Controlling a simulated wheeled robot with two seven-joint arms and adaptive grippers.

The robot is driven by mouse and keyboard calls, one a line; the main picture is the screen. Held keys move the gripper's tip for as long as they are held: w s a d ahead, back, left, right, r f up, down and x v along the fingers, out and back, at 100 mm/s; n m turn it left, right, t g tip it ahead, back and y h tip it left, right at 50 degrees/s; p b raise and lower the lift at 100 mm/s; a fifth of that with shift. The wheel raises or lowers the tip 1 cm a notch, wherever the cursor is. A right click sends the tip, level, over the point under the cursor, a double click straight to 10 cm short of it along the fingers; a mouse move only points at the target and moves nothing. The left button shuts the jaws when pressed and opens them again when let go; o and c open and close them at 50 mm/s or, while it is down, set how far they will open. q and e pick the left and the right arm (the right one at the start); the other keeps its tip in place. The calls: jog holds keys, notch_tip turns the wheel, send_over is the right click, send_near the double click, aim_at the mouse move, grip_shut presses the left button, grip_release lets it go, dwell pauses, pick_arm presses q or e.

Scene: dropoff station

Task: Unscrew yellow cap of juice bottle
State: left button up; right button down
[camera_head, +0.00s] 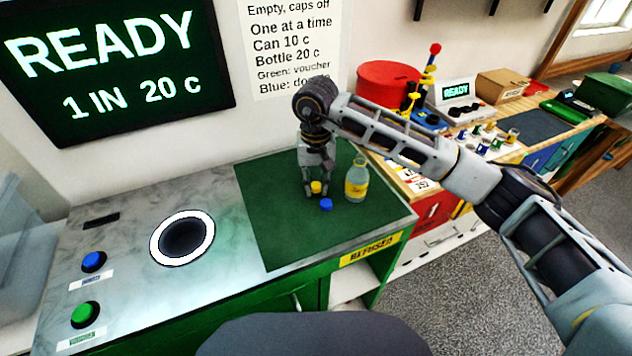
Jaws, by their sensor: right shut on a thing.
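The juice bottle (356,184), clear with a yellow label, stands upright on the green mat (275,225). No yellow cap shows on its neck. The yellow cap (316,187) is between the fingers of my right gripper (313,188), to the left of the bottle and apart from it. The right gripper points down and is shut on the cap, low over the mat; I cannot tell whether the cap touches the mat. A blue cap (326,204) lies on the mat just in front of the gripper. My left gripper is not in view.
A round white-rimmed opening (207,240) is in the grey counter to the left. A blue button (93,262) and a green button (85,314) sit at the counter's left. A screen (110,70) reads READY, 1 IN, 20 c. The mat's left part is clear.

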jog(key=shift+f, duration=0.2)
jog(key=c, duration=1.3)
grip_release()
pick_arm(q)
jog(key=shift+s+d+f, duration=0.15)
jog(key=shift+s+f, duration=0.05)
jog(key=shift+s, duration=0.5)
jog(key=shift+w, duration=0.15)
